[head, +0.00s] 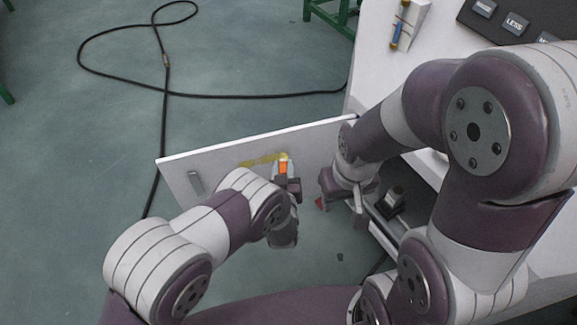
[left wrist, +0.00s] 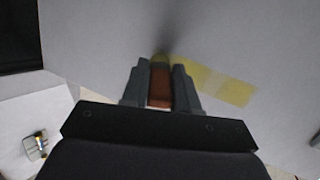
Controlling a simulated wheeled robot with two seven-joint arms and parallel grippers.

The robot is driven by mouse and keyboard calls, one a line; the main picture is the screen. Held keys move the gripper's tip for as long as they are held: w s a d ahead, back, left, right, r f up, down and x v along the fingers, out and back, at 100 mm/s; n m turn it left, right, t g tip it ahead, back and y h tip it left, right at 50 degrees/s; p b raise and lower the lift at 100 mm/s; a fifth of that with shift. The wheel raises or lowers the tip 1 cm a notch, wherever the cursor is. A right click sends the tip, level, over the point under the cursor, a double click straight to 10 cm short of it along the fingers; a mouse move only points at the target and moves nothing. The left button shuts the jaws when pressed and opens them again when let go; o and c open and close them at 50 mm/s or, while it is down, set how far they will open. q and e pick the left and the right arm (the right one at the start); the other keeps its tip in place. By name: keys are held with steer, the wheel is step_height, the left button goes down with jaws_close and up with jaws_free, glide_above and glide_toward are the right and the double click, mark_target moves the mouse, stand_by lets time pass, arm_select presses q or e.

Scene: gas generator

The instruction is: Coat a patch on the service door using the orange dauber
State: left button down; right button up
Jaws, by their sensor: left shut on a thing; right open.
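The service door (head: 222,165) is a white panel standing out from the machine. It has a yellow coated streak (head: 258,160) near its upper middle, which also shows in the left wrist view (left wrist: 225,88). My left gripper (head: 286,178) is shut on the orange dauber (head: 284,168) in front of the door. In the left wrist view the dauber (left wrist: 160,88) sits between the fingers, its far end at the door by the streak's end; firm contact is hard to tell. My right gripper (head: 342,208) is open beside the door's right part.
A grey handle (head: 195,182) is on the door's left part. The white machine (head: 375,60) stands at right, with a dark labelled panel (head: 515,22) on top. A black cable (head: 165,110) loops over the open green floor (head: 80,140).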

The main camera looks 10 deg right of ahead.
arm_select(q)
steer(key=shift+s+a+p, duration=0.15)
steer(key=shift+a+p, duration=0.2)
steer(key=shift+a, duration=0.8)
steer(key=shift+s+a+r+p, duration=0.1)
steer(key=shift+a+p, duration=0.5)
steer(key=shift+a, duration=0.95)
steer(key=shift+a+p, duration=0.55)
steer(key=shift+a, duration=1.55)
steer(key=shift+d+b, duration=0.55)
steer(key=shift+d, duration=1.4)
steer(key=shift+w+d+f+b, duration=0.1)
steer(key=shift+d+b, duration=0.25)
steer(key=shift+d, duration=0.4)
steer(key=shift+w+d+f+b, duration=0.1)
steer(key=shift+d+b, duration=0.2)
steer(key=shift+d, duration=0.45)
steer(key=shift+d+r, duration=0.1)
steer(key=shift+d, duration=0.25)
steer(key=shift+w+d+b, duration=0.2)
steer(key=shift+d+b, duration=0.65)
steer(key=shift+d, duration=0.95)
steer(key=shift+s, duration=0.15)
steer(key=s+p, duration=0.1)
steer(key=s, duration=0.2)
steer(key=s+p, duration=0.1)
steer(key=s, duration=0.1)
steer(key=shift+s+d, duration=0.2)
steer(key=shift+s, duration=0.2)
steer(key=shift+s, duration=0.1)
